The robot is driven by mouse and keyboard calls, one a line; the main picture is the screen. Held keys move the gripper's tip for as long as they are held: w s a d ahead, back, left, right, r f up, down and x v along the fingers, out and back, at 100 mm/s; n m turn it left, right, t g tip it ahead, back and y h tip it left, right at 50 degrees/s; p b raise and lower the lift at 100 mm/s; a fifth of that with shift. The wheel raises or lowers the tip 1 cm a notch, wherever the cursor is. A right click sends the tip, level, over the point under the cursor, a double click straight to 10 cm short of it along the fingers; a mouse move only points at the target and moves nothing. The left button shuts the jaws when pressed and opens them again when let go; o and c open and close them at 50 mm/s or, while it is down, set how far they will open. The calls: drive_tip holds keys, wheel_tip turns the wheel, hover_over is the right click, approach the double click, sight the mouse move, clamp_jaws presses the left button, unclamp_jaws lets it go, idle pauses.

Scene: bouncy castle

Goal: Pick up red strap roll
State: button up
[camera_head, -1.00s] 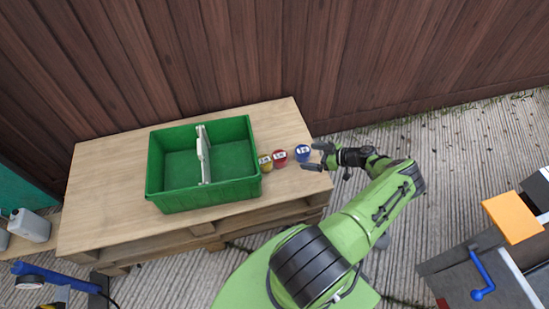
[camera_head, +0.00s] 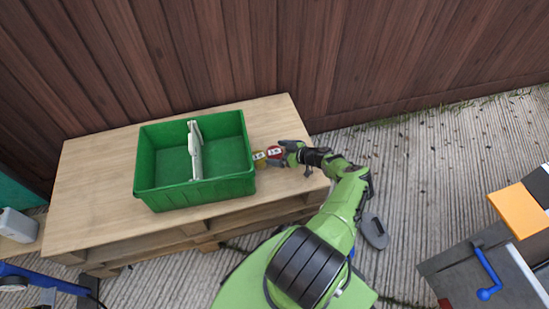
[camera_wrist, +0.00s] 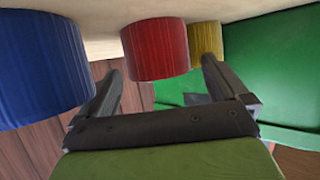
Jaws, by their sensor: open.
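The red strap roll (camera_head: 274,152) stands on the wooden pallet table (camera_head: 95,180), right of the green tote. In the wrist view, the red roll (camera_wrist: 155,48) shows between the two fingertips of my gripper (camera_wrist: 162,70). The fingers are spread, with nothing clamped; I cannot tell how far they reach around the roll. In the head view my gripper (camera_head: 284,154) is just right of the red roll and partly covers it.
A yellow roll (camera_head: 260,159) stands close beside the red one; it also shows behind it in the wrist view (camera_wrist: 206,38). A blue roll (camera_wrist: 40,62) is outside the left finger, hidden in the head view. The green tote (camera_head: 150,165) is near the rolls. A wooden fence (camera_head: 400,50) stands behind.

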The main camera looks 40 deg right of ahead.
sight(278, 153)
drive_tip(key=shift+w+a+f, duration=0.1)
drive_tip(key=shift+c, duration=0.4)
drive_tip(key=c, duration=1.2)
wheel_tip(278, 153, up, 10)
drive_tip(key=p, duration=0.5)
